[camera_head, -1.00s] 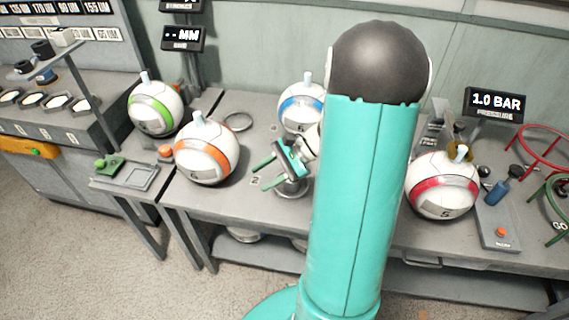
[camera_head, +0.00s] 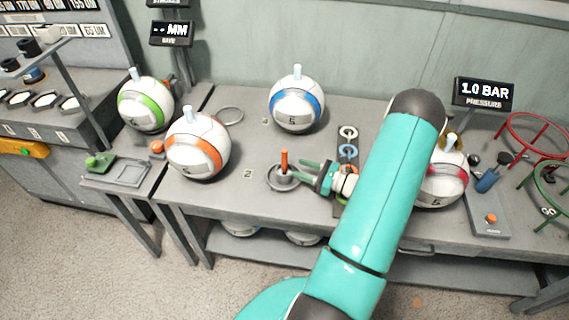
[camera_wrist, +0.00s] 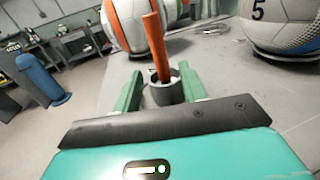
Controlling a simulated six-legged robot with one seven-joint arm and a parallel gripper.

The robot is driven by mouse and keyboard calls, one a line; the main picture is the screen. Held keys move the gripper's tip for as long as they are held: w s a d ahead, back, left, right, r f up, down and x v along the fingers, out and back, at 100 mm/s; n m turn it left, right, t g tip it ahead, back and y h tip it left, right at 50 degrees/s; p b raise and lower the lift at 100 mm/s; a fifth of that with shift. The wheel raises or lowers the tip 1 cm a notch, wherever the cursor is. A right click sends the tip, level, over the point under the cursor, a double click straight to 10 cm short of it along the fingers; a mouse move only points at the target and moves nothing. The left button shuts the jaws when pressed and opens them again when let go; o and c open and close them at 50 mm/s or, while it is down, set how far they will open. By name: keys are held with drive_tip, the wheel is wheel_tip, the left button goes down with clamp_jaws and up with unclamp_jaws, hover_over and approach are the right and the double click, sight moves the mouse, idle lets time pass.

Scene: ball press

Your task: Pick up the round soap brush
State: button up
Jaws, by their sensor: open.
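The round soap brush shows its upright orange handle (camera_head: 284,159) in the head view, standing in a round grey dish (camera_head: 270,184) on the table. In the wrist view the orange handle (camera_wrist: 157,48) rises, slightly tilted, from a small grey cup (camera_wrist: 164,95) ahead of my fingers. The brush head is hidden inside. My gripper (camera_head: 305,174) is open and empty, just right of the handle, with its fingers pointing at it. In the wrist view the two green fingers (camera_wrist: 161,80) stand left and right of the cup; contact cannot be told.
An orange-striped ball (camera_head: 198,160) stands left of the dish and a blue-striped ball (camera_head: 297,113) behind it. A red-striped ball (camera_head: 447,190) is partly behind my arm. A metal ring (camera_head: 230,107) lies flat at the back. The tabletop just in front of the dish is clear.

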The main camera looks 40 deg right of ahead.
sight(284, 161)
drive_tip(key=x, duration=0.7)
drive_tip(key=shift+w+r, duration=0.1)
drive_tip(key=shift+r, duration=0.25)
clamp_jaws()
